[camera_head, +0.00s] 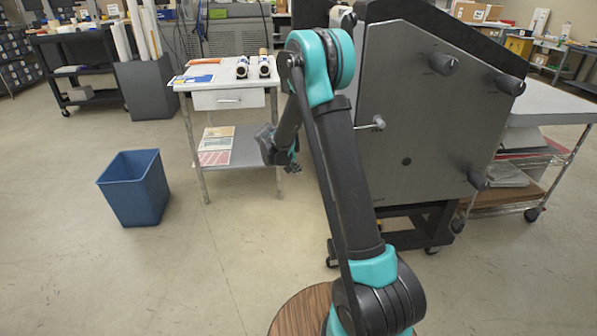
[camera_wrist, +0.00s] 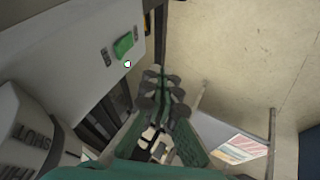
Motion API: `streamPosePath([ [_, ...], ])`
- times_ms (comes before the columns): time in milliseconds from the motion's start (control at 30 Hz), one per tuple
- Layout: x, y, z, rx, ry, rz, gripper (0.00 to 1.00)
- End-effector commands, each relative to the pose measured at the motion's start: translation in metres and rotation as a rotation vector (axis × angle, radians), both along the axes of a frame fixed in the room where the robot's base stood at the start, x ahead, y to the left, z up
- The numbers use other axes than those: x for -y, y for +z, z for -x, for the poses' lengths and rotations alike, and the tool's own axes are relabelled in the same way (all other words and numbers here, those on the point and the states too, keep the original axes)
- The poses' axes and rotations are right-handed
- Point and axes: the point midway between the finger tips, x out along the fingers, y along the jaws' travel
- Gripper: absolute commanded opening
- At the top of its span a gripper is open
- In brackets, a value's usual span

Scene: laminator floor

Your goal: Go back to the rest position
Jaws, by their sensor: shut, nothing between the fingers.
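My arm rises from the front of the head view and bends down at its upper joint. My gripper (camera_head: 290,164) hangs at the end of it, in front of the small white side table and left of the grey laminator. In the wrist view my gripper (camera_wrist: 164,76) has its dark fingers close together with nothing held between them. The grey laminator (camera_head: 425,125) stands right behind my arm, with several dark knobs on its side panel. In the wrist view a light machine panel with a green button (camera_wrist: 124,45) lies left of my fingers, apart from them.
The white side table (camera_head: 228,99) holds papers and two dark-and-white rolls (camera_head: 242,67); its lower shelf carries sheets (camera_head: 216,146). A blue bin (camera_head: 135,187) stands on the floor at left. A wire cart (camera_head: 535,185) stands at right. The left foreground floor is clear.

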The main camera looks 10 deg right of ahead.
Motion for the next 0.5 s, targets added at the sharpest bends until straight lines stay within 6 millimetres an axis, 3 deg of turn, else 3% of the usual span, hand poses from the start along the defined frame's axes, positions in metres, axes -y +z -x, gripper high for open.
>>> streamPosePath([
  [267,0.005,0.006,0.007,-0.005,0.002,-0.009,0.0],
  [367,0.013,0.017,0.026,-0.016,0.01,-0.031,0.0],
  [500,0.03,0.038,0.066,-0.038,0.028,-0.08,0.0],
])
